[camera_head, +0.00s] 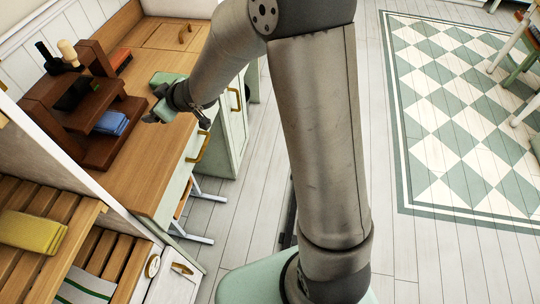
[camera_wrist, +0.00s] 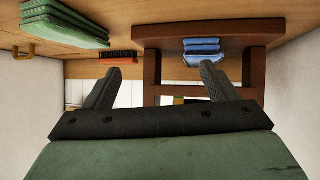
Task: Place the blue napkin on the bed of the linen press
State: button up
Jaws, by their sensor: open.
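The folded blue napkin (camera_head: 112,123) lies on the low bed of the dark brown wooden linen press (camera_head: 98,153). The wrist view appears upside down; it shows the blue napkin (camera_wrist: 202,46) against the bed (camera_wrist: 160,34), with the press's posts running down the picture. My gripper (camera_head: 153,117) is over the counter's front edge, to the right of the press. Its two fingers (camera_wrist: 158,85) are spread, with nothing held between them, and it is apart from the napkin. The upper part of the press partly hides the bed in the head view.
A green folded stack (camera_head: 167,77) sits on the wooden counter (camera_head: 150,163) beyond my gripper. A red brush (camera_wrist: 117,57) lies farther back. Dark and pale bottle-like objects (camera_head: 68,50) stand behind the press. A yellow folded cloth (camera_head: 30,232) lies on the slatted shelf at left.

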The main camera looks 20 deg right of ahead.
jog(key=s+d+r+m+g+h, duration=0.1)
jog(key=s+d+r+m+h, duration=0.2)
jog(key=s+d, duration=0.55)
jog(key=s+d+r+m+g+h, duration=0.1)
jog(key=s+d+m+h, duration=0.3)
jog(key=d, duration=0.7)
jog(key=s+d+m+g, duration=0.2)
jog(key=s+g, duration=0.3)
jog(key=s, duration=1.4)
jog(key=shift+s+d+m+g, duration=0.15)
jog(key=shift+d+m+g, duration=0.25)
